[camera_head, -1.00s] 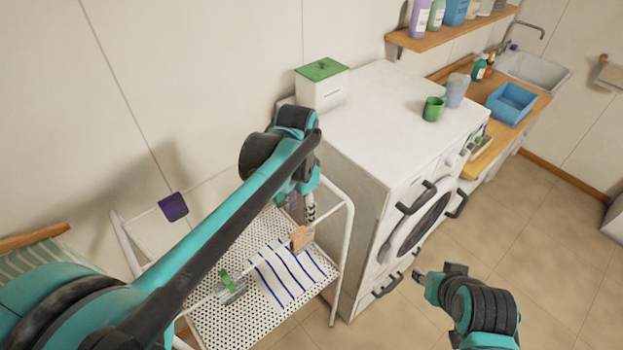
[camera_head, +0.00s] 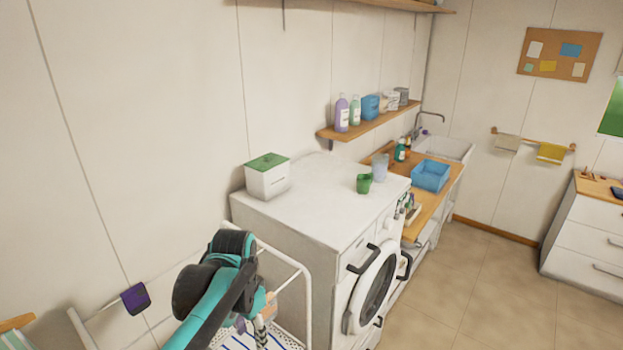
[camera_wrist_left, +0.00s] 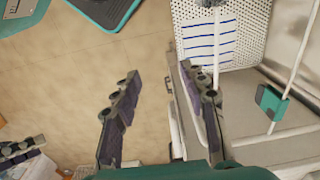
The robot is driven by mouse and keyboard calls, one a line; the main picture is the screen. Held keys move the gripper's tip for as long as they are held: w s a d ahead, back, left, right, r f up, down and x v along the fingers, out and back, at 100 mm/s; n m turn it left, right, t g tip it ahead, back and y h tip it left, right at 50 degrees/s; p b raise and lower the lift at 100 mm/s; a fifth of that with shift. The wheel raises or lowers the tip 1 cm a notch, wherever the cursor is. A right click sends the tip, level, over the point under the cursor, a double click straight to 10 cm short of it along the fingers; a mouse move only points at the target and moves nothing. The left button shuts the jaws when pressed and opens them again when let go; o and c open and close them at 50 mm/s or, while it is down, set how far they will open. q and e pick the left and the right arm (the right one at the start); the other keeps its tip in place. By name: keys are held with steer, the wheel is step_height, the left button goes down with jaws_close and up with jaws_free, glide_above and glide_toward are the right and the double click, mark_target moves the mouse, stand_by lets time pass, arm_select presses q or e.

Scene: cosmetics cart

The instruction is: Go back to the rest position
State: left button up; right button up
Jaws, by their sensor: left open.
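My left gripper (camera_head: 261,330) hangs over the white cart (camera_head: 284,256) at the bottom of the head view, partly cut off by the edge. In the left wrist view the same gripper (camera_wrist_left: 163,98) has its two fingers wide apart with nothing between them. The floor and the cart's edge show behind them. The cart's perforated shelf (camera_wrist_left: 255,22) with a blue-striped cloth (camera_wrist_left: 208,45) lies beyond the fingers. A dark jointed part at the wrist view's lower left looks like my right gripper (camera_wrist_left: 20,150); its jaws are unclear. The head view does not show it.
A washing machine (camera_head: 310,218) stands right of the cart, with a green-lidded box (camera_head: 267,178) and a green cup (camera_head: 364,184) on top. A purple piece (camera_head: 136,298) hangs on the cart's rail. Open floor (camera_head: 470,285) lies at the right.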

arm_select(q)
steer(key=s+a+f+n+t+b, duration=0.2)
steer(key=s+f+n+t+b, duration=0.1)
steer(key=f+b, duration=0.6)
steer(key=s+a+f+n+t+b, duration=0.2)
steer(key=s+f+n+t+b, duration=0.1)
steer(key=f+b, duration=0.6)
step_height(320, 180, down, 4)
steer(key=s+n, duration=0.1)
steer(key=s, duration=0.1)
steer(key=shift+s+a+t+b, duration=0.25)
steer(key=shift+s+t+b, duration=0.1)
steer(key=shift+s+t, duration=0.05)
arm_select(e)
step_height(320, 180, down, 20)
steer(key=w, duration=0.1)
steer(key=shift+r, duration=0.2)
